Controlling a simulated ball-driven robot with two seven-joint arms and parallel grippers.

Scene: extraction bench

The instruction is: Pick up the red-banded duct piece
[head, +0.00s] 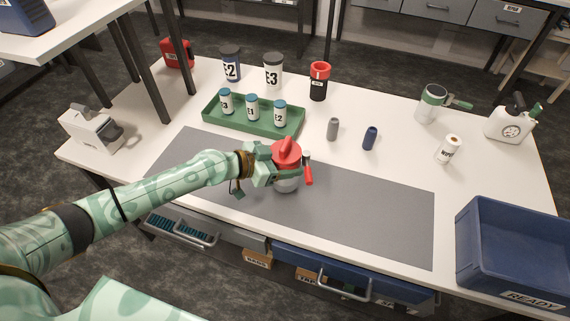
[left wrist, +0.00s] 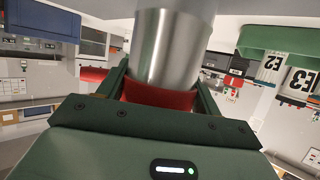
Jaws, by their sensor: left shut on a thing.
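The red-banded duct piece (head: 287,185) is over the grey mat, with a bare metal lower part and red above it. My left gripper (head: 284,164) is shut on it from the left side. In the left wrist view, its steel cylinder (left wrist: 172,48) and red band (left wrist: 160,95) show between the fingers of my left gripper (left wrist: 160,90). A red handle-like part (head: 308,174) shows just right of the fingers. I cannot tell whether the duct piece touches the mat. My right gripper is not in view.
A green tray (head: 230,121) with several small bottles stands behind the grey mat (head: 380,215). A red-topped black canister (head: 319,84), a grey cylinder (head: 333,129) and a blue cylinder (head: 370,138) stand behind right. A blue bin (head: 480,228) is at right. The mat's right part is clear.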

